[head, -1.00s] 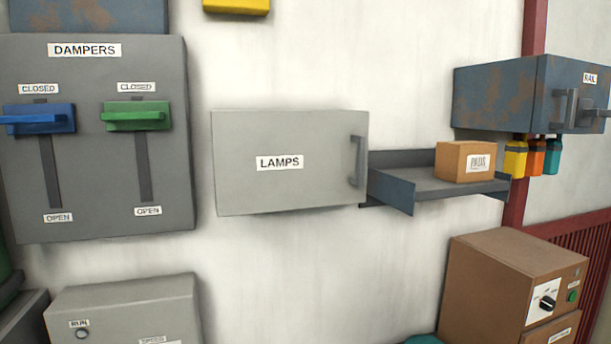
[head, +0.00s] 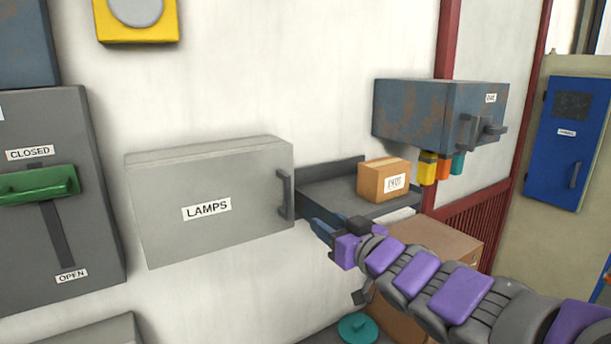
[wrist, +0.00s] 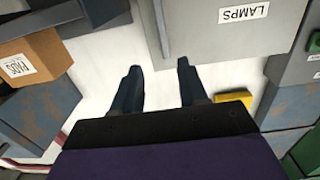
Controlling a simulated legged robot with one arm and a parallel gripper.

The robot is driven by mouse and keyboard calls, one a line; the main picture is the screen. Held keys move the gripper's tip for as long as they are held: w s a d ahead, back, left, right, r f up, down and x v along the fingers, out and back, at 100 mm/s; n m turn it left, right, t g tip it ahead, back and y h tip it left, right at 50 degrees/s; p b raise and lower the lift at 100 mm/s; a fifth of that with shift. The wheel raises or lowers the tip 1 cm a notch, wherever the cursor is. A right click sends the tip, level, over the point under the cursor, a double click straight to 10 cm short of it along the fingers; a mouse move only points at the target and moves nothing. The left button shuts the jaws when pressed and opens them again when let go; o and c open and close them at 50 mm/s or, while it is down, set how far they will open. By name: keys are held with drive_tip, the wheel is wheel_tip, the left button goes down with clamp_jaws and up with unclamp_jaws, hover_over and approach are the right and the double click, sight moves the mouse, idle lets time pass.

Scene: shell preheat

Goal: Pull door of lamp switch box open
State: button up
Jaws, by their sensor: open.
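The grey lamp switch box (head: 180,235), labelled LAMPS, is on the white wall with its door shut. Its upright dark bar handle (head: 285,195) is at the door's right edge. My gripper (head: 322,228) is open and empty, just right of the handle in the head view, beside the shelf's front. In the wrist view, the two dark fingers of my gripper (wrist: 158,68) are apart. The LAMPS door (wrist: 215,35) shows upside down beyond them, and a dark strip on its left edge looks like the handle (wrist: 161,28). No contact shows.
A blue-grey shelf (head: 335,205) holding a cardboard box (head: 383,182) is right of the switch box. A rusty blue box (head: 415,112) hangs above it. The dampers panel (head: 85,240) with a green lever is at left.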

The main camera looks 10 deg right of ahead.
sight(289, 193)
drive_tip(key=x, duration=0.5)
drive_tip(key=r+x, duration=0.1)
drive_tip(key=x, duration=1)
drive_tip(key=shift+a+r, duration=0.15)
drive_tip(key=shift+a, duration=0.05)
drive_tip(key=shift+w+a+r, duration=0.1)
drive_tip(key=shift+w+a, duration=0.1)
drive_tip(key=shift+w, duration=0.4)
clamp_jaws()
